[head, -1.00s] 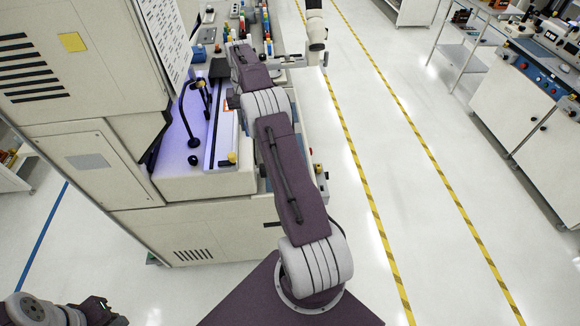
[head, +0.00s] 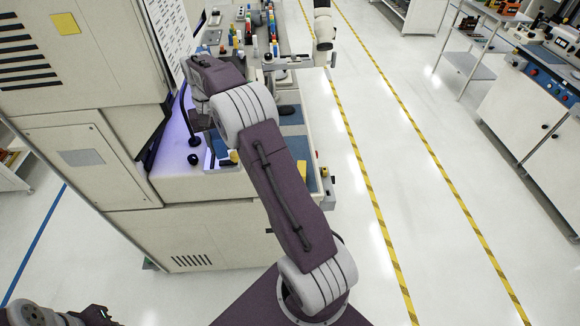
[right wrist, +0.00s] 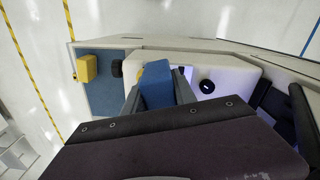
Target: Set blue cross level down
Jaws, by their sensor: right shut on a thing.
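My right gripper (right wrist: 157,82) is shut on a blue block-like piece, the blue cross level (right wrist: 157,92), in the right wrist view. One finger is on each side of it. The level is held over or near the pale machine deck (right wrist: 190,68); I cannot tell whether it touches anything. In the head view my right forearm and wrist cover most of the hand, which is at the violet-lit front of the deck (head: 172,160). My left gripper (head: 98,315) is at the bottom left corner, partly cut off, and its jaws are unclear.
A black knob (right wrist: 207,87) stands on the deck close to the hand. A yellow block (right wrist: 87,68) is by a blue mat (right wrist: 103,95). The tall cream machine (head: 80,100) rises on the left. The yellow-striped floor aisle (head: 400,200) is clear.

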